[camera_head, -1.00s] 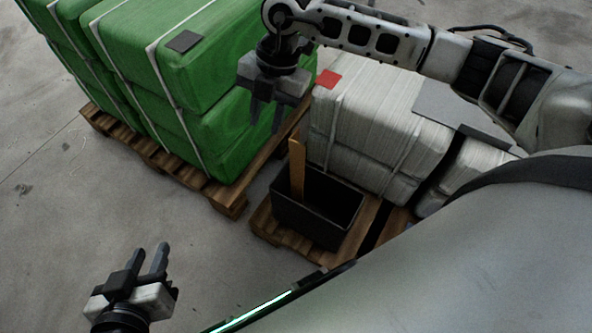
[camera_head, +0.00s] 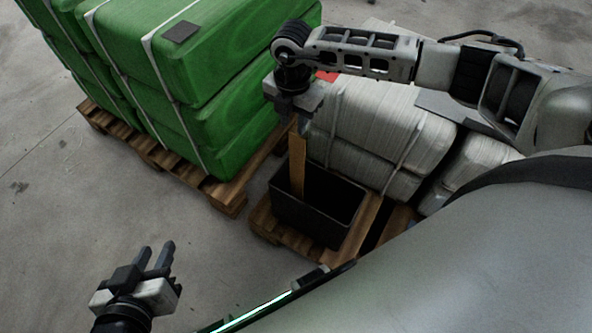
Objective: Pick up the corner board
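The corner board (camera_head: 297,168) is a tall, narrow brown strip standing nearly upright in a black bin (camera_head: 318,212), its lower end hidden inside. My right gripper (camera_head: 295,122) points down at the board's top end, with its fingers seemingly on either side of it. The fingers look spread; whether they touch the board cannot be made out. My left gripper (camera_head: 154,256) is open and empty over the floor at the lower left, well apart from the bin.
The bin stands on a wooden pallet (camera_head: 268,224) beside stacked white sacks (camera_head: 375,125). Strapped green sacks (camera_head: 215,80) on another pallet (camera_head: 228,196) rise close to the left of my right gripper. Bare concrete floor lies at left.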

